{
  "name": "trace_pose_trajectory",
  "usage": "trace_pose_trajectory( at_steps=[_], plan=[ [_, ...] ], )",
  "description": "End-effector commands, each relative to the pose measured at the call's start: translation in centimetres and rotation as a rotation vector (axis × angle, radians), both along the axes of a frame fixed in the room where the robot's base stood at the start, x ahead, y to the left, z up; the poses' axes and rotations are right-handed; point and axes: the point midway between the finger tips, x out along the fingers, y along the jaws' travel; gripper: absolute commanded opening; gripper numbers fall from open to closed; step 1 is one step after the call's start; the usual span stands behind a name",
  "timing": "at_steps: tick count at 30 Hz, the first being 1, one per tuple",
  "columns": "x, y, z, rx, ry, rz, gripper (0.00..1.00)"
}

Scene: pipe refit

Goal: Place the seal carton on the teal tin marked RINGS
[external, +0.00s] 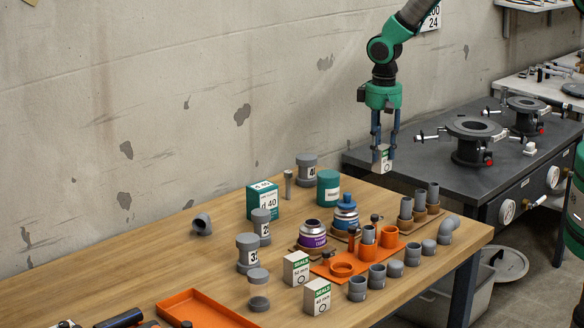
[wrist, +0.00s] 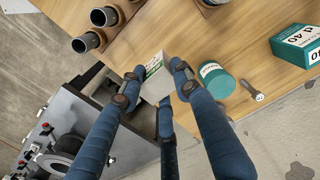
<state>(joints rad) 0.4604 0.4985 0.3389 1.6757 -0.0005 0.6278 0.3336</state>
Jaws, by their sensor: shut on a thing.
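My gripper (external: 384,148) is shut on a white and green seal carton (external: 382,161), held upright in the air near the table's back edge. In the wrist view the carton (wrist: 154,84) sits between the blue fingers, which partly hide it. The teal tin (external: 328,189) stands on the wooden table, to the left of and below the carton; its label is too small to read fully. In the wrist view the tin (wrist: 217,82) lies just right of the carton, apart from it. Nothing shows on its lid.
A teal d 40 box (external: 262,201) and a grey capped fitting (external: 307,169) stand near the tin. Two more seal cartons, one (external: 296,269) behind another (external: 317,297), stand at the front. Purple and blue cans and grey pipe pieces stand right of the tin.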

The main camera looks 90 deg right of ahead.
Motion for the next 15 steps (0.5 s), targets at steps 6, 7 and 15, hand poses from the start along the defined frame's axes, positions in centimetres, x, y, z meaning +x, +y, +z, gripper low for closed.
trace_pose_trajectory(
  at_steps=[6,7,15],
  plan=[
    [-0.1,0.4,1.6,0.000,0.001,0.002,0.06],
    [-0.1,0.4,1.7,0.001,0.002,0.002,0.06],
    [-0.3,0.7,2.1,0.001,0.002,0.003,0.06]
  ],
)
